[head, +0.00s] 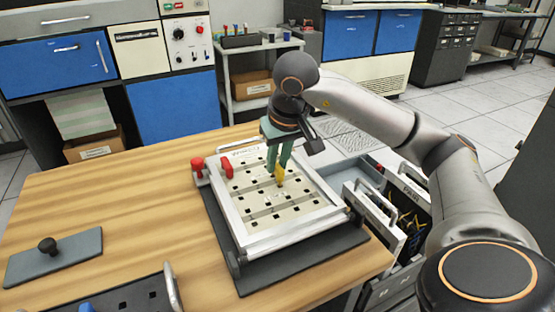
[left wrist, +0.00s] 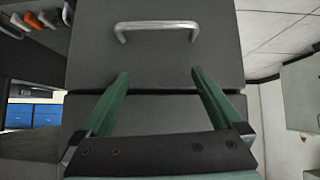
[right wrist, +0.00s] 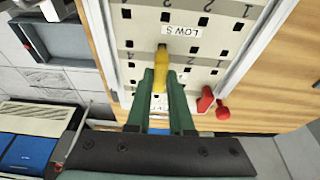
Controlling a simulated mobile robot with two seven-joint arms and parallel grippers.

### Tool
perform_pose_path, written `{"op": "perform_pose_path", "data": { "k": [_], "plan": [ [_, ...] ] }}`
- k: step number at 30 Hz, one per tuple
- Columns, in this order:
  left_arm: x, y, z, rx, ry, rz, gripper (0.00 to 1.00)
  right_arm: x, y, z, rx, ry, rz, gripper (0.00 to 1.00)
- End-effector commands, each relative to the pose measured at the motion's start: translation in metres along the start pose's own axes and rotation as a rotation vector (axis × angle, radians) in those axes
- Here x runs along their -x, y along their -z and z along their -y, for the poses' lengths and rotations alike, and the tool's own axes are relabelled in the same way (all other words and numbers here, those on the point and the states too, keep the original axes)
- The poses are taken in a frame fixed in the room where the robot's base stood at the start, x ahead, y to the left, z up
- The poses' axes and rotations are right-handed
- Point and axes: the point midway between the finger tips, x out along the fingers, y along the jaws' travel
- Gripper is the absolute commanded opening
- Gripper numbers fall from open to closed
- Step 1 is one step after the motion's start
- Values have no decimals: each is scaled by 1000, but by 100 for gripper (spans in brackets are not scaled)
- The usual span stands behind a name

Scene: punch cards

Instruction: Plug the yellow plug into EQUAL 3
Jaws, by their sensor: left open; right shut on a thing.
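The yellow plug (head: 280,181) is between the fingers of my right gripper (head: 279,163), over the middle of the white plug panel (head: 243,236). I cannot tell whether the tip is in a hole. No EQUAL label is readable. My left gripper (left wrist: 160,80) is open and empty, facing a grey drawer front with a metal handle (left wrist: 157,27).
A red plug or knob (head: 227,168) stands at the panel's upper left, with another red knob (head: 197,164) beside it. A grey plate with a black knob (head: 52,257) and a dark tray (head: 130,297) lie on the wooden table (head: 130,215). Bare wood lies left of the panel.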

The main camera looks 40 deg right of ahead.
Motion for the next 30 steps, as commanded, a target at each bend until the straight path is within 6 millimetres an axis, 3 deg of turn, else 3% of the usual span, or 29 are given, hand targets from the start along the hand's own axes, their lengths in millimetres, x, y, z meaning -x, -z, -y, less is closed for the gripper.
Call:
{"op": "perform_pose_path", "data": {
  "k": [30],
  "plan": [
    [-4,-5,0,0,0,0,100,-9,-3,0,0,0,0,0]
  ]
}}
